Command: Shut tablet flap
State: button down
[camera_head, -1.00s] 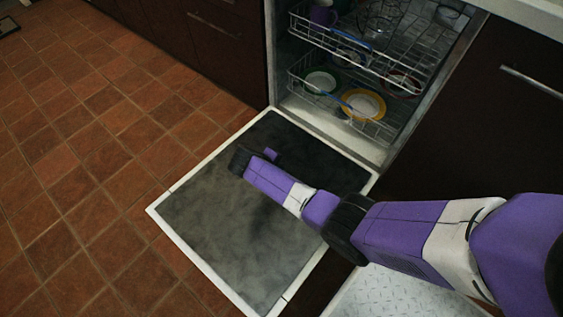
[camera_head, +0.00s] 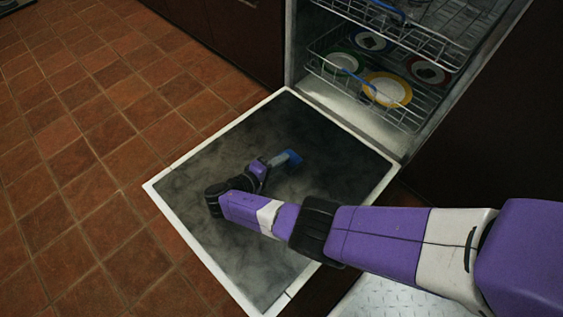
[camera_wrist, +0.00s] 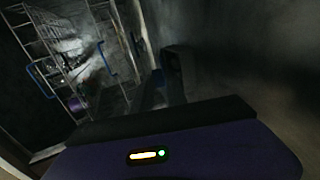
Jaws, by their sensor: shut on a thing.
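The dishwasher door (camera_head: 330,181) lies folded down flat, its dark inner face up. My gripper (camera_head: 279,161) is low over the middle of that inner face, pointing right and slightly toward the machine. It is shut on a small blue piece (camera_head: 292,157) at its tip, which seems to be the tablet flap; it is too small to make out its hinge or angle. In the wrist view a dark boxy shape (camera_wrist: 173,73) stands just beyond the gripper body; I cannot tell what it is. The flap's compartment cannot be made out.
The lower rack (camera_head: 335,70) with several plates, including a yellow-rimmed plate (camera_head: 387,89), sits inside the machine behind the door hinge. The racks also show at the left of the wrist view (camera_wrist: 60,60). Tiled floor (camera_head: 90,150) lies clear to the left.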

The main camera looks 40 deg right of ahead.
jog(key=shift+f+h, duration=0.25)
jog(key=shift+h, duration=0.05)
dwell(0.5)
jog(key=c, duration=1.4)
grip_release()
jog(key=shift+r, duration=0.2)
